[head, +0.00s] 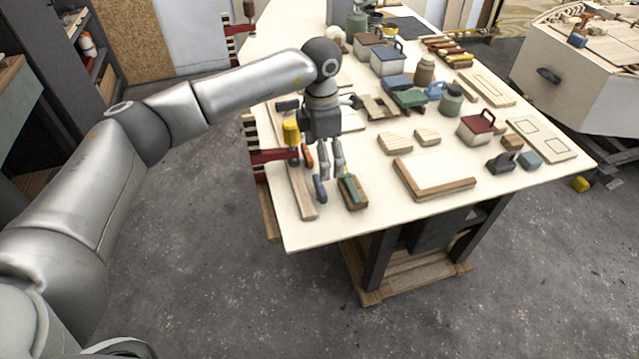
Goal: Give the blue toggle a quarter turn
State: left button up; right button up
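The blue toggle (320,188) stands near the front end of a long wooden strip (302,200) along the left edge of the workbench. An orange-red toggle (307,155) is farther back on the same strip. My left gripper (332,175) points down over the bench. Its two fingers look apart with nothing between them. The fingertips are close to the blue toggle, just behind and right of it; I cannot tell whether they touch it. My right gripper is not in view.
A green-topped wooden block (353,192) lies right beside the fingers. A wood-edged tray (432,178), blocks, jars and boxes fill the bench to the right. The front left bench top (315,235) is clear.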

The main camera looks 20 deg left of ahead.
aim_at(320, 184)
pick_arm(q)
jog(key=shift+a+f, duration=0.25)
jog(key=shift+a, duration=0.25)
notch_tip(320, 184, down, 10)
jog(key=p, duration=0.3)
jog(key=shift+w+d, duration=0.1)
jog(key=c, duration=1)
